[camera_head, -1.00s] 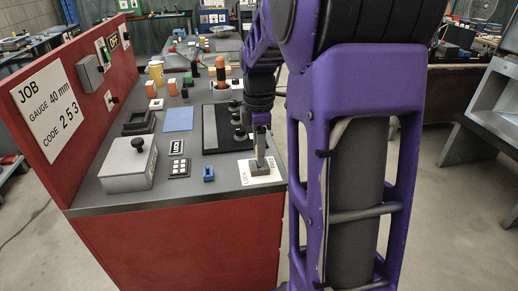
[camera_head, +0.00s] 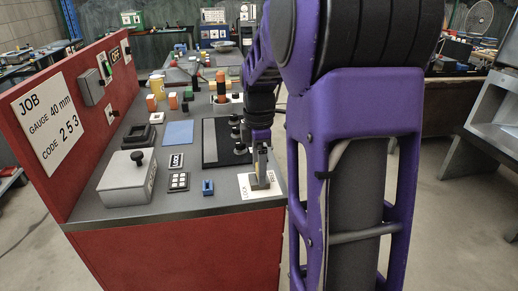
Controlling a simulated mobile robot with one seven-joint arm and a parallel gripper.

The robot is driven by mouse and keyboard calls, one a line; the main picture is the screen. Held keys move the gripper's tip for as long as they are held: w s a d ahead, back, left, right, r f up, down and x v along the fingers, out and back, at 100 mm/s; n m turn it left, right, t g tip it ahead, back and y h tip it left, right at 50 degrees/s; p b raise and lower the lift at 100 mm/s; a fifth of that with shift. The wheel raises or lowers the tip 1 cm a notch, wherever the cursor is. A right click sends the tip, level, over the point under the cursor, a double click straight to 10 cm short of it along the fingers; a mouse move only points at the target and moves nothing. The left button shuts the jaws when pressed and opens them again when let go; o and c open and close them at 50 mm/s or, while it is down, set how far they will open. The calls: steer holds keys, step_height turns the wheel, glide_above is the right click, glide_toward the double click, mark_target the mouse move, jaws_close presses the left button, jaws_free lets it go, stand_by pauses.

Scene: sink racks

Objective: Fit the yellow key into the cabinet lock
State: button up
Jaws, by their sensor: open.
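I cannot tell whether the fingers touch the block. I cannot make out a yellow key; anything between the fingers is too small or hidden by them.
A grey box with a black knob (camera_head: 128,180), a keypad (camera_head: 178,181) and a blue piece (camera_head: 208,187) stand left of the plate. A black panel (camera_head: 222,143) lies behind it. A yellow cylinder (camera_head: 151,103) and several blocks are farther back. The red wall (camera_head: 78,128) bounds the left.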

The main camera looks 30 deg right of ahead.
step_height(320, 180, up, 17)
steer(key=p, duration=0.3)
steer(key=shift+w+r, duration=0.1)
steer(key=shift+r, duration=0.1)
stand_by(0.4)
